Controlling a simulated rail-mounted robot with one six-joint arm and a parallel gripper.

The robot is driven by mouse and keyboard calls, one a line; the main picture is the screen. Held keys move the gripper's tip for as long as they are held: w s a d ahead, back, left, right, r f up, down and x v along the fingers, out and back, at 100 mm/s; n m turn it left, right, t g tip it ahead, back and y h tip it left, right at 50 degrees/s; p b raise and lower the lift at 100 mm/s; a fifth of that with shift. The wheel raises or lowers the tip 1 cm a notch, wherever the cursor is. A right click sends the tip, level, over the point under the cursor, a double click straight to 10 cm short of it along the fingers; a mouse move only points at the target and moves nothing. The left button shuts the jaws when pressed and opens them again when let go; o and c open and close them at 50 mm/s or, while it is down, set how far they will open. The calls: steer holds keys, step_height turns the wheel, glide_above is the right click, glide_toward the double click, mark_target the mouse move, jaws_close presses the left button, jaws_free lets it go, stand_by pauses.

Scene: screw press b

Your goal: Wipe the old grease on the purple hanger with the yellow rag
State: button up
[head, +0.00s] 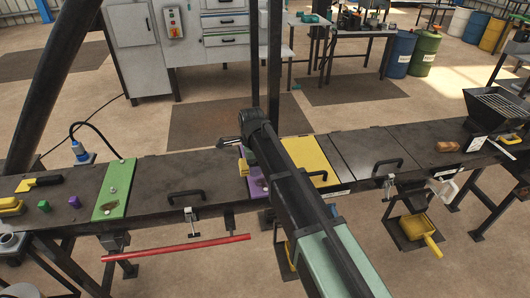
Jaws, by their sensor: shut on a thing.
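My gripper (242,158) is over the middle of the dark bench, partly hidden behind my own arm. It is shut on a small yellow piece, which looks like the yellow rag (243,168). The rag is at the left edge of a purple plate (258,187) on the bench, which seems to be the purple hanger. I cannot tell whether the rag touches it. My arm covers the plate's right side. No grease can be made out at this size.
A green plate (115,190) lies to the left and a yellow plate (310,163) to the right. Black handles (186,196) stand up from the bench. A red bar (178,248) runs below the front edge. A black hopper (495,108) stands at the far right.

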mark_target(256, 185)
step_height(256, 185, down, 7)
steer(key=b, duration=0.7)
steer(key=shift+d+f, duration=0.1)
steer(key=shift+w+d+f, duration=0.1)
steer(key=shift+d+f, duration=0.1)
steer(key=shift+d, duration=0.05)
steer(key=d, duration=0.2)
steer(key=w+d, duration=0.1)
steer(key=d, duration=0.3)
steer(key=shift+w+r, duration=0.2)
steer(key=shift+r, duration=0.05)
steer(key=shift+f, duration=0.2)
steer(key=shift+f+b, duration=0.35)
steer(key=shift+b, duration=0.2)
steer(key=shift+f, duration=0.1)
steer(key=shift+a, duration=0.1)
